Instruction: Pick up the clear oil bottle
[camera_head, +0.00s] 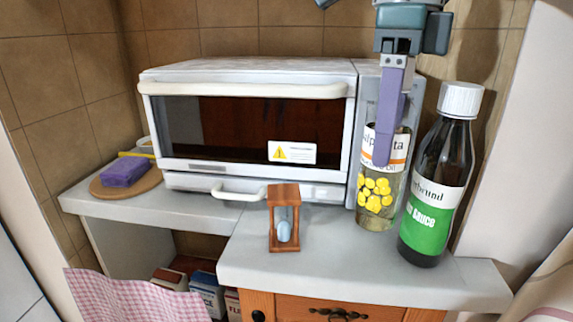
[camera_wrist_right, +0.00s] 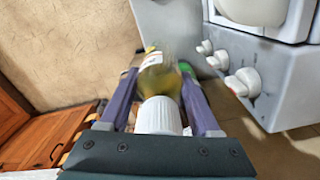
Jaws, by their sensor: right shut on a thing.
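The clear oil bottle (camera_head: 376,200), with yellow oil, yellow blobs and a white and orange label, is upright at the right of the counter, in front of the oven's side panel. My right gripper (camera_head: 384,160) comes down from above with its purple fingers around the bottle's upper part, and it is shut on the bottle. The near finger hides the neck and part of the label. In the right wrist view the bottle (camera_wrist_right: 160,78) lies between the two fingers, its white cap (camera_wrist_right: 158,116) near the palm. Whether its base touches the counter is unclear. My left gripper is out of view.
A dark sauce bottle (camera_head: 436,185) with a green label and white cap stands close at the right. The white oven (camera_head: 250,125) is behind. A wooden hourglass (camera_head: 284,218) stands left, on the counter (camera_head: 330,265). A purple sponge (camera_head: 124,172) lies on a round board farther left.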

